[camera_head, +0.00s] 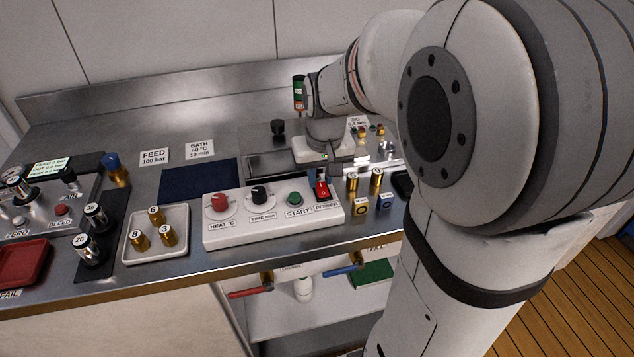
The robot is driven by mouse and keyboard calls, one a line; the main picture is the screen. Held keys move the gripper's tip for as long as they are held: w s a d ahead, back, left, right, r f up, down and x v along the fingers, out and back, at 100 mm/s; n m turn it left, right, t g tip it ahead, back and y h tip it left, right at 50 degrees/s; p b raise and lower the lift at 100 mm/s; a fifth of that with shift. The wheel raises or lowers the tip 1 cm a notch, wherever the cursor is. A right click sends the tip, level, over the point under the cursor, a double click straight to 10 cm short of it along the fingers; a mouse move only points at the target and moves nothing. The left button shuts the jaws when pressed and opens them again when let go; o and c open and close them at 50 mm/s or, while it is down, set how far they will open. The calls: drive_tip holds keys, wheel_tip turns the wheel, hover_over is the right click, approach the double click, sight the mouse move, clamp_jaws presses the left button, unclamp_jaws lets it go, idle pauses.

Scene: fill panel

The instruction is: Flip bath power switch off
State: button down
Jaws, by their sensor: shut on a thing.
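The bath control box (273,232) is a white panel at the front of the steel bench. It carries a red HEAT knob (220,202), a black TIME knob (259,195), a green START button (295,199) and, at its right end, a red POWER switch (322,190). My gripper (322,174) points down from above and behind the box, with its narrow tips at the top of the POWER switch. It is shut on the switch, though the contact is small and partly hidden. I cannot tell the switch's position.
Brass weights (375,178) stand close to the box's right end. A white tray (129,249) with numbered brass pieces stands to its left. A dark blue mat (198,181) lies behind the box. The bench's front edge runs just before it. My arm hides the bench's right side.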

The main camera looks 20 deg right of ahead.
sight(322, 191)
idle(0.3)
drive_tip(key=c, duration=1.2)
unclamp_jaws()
drive_tip(key=shift+c, duration=0.2)
drive_tip(key=shift+r, duration=0.1)
wheel_tip(322, 191, up, 8)
drive_tip(key=s, duration=0.1)
drive_tip(key=shift+s+f+p, duration=0.25)
drive_tip(key=shift+s+p, duration=0.1)
drive_tip(key=shift+a, duration=0.1)
